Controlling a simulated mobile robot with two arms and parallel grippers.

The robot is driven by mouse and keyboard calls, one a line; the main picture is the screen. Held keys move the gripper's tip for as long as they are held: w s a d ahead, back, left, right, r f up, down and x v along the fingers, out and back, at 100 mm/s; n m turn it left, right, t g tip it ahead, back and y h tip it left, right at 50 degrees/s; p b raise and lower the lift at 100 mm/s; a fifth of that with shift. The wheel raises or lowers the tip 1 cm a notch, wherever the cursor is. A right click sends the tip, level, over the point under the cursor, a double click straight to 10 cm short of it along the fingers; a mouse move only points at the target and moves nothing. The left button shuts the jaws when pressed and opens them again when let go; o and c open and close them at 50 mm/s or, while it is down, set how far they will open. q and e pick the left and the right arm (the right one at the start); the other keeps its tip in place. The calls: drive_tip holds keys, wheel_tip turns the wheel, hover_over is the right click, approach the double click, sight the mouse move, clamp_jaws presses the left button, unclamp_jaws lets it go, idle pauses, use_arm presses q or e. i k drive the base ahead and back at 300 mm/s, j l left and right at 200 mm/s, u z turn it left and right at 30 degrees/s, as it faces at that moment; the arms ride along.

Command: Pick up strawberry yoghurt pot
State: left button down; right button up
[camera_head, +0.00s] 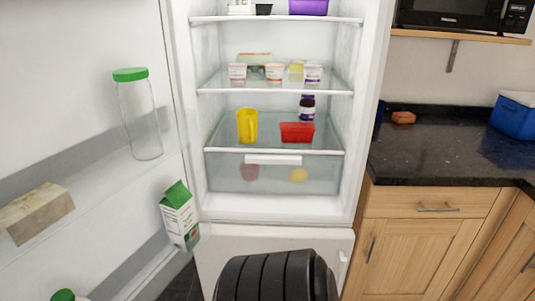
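Small white yoghurt pots stand in a row at the front of the second fridge shelf from the top. The left pot (237,74) has a reddish-looking label, the middle pot (274,73) an orange-looking one, and the right pot (312,75) a purple one. The print is too small to read, so I cannot tell for sure which is strawberry. Neither of my grippers shows. A black ribbed part, which seems to be mine, rises at the bottom centre in front of the fridge.
The fridge door stands open at left, holding a green-lidded jar (140,115) and a carton (179,214). A yellow jug (247,126), red tub (297,132) and dark jar (307,108) stand below the pots. A dark counter (440,160) is at right.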

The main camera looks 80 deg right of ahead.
sight(236, 71)
drive_tip(key=z, duration=1.25)
drive_tip(key=l+z, duration=0.35)
drive_tip(key=i+l+z, duration=0.15)
drive_tip(key=l+z, duration=0.25)
drive_tip(key=i+l+z, duration=0.15)
drive_tip(key=l+z, duration=0.2)
